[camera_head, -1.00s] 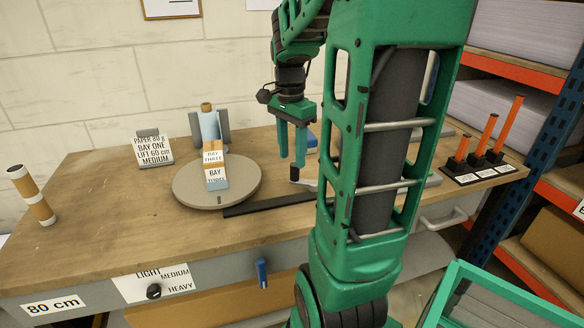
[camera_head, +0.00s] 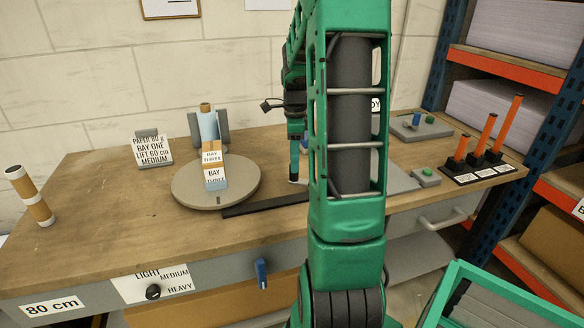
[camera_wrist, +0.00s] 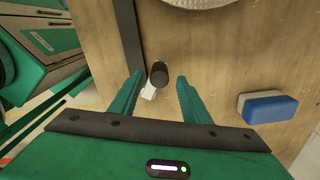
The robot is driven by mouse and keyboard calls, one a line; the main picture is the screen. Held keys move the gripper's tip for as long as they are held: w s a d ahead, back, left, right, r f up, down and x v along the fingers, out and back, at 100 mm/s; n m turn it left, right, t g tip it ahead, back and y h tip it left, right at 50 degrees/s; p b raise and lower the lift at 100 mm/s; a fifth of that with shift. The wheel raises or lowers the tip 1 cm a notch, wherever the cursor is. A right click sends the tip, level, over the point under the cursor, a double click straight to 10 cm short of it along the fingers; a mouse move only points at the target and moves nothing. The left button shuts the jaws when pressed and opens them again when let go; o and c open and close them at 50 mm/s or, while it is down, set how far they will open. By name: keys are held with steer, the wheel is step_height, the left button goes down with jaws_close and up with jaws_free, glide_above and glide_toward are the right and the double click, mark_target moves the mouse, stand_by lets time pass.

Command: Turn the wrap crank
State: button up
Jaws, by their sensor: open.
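The wrap crank, seen as a dark round knob (camera_wrist: 160,72) on a short pale arm (camera_wrist: 149,93), stands at the end of a dark bar in the wrist view. My gripper (camera_wrist: 160,80) is open, its two green fingers pointing toward the knob. The knob appears between the fingertips, nearer the left one; I cannot tell whether they touch it. In the head view my gripper (camera_head: 295,158) is low over the bench by the pale crank arm (camera_head: 298,182), and my own arm hides much of it.
A round turntable (camera_head: 186,190) with a labelled packet stands left of the crank. The dark bar (camera_head: 262,205) runs between them. A blue-and-white block (camera_wrist: 268,107) lies right of my gripper in the wrist view. Orange posts (camera_head: 487,133) stand at the bench's right end.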

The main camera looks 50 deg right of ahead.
steer(key=shift+f, duration=1.6)
jaws_close()
steer(key=shift+s+d, duration=0.1)
steer(key=shift+d, duration=0.15)
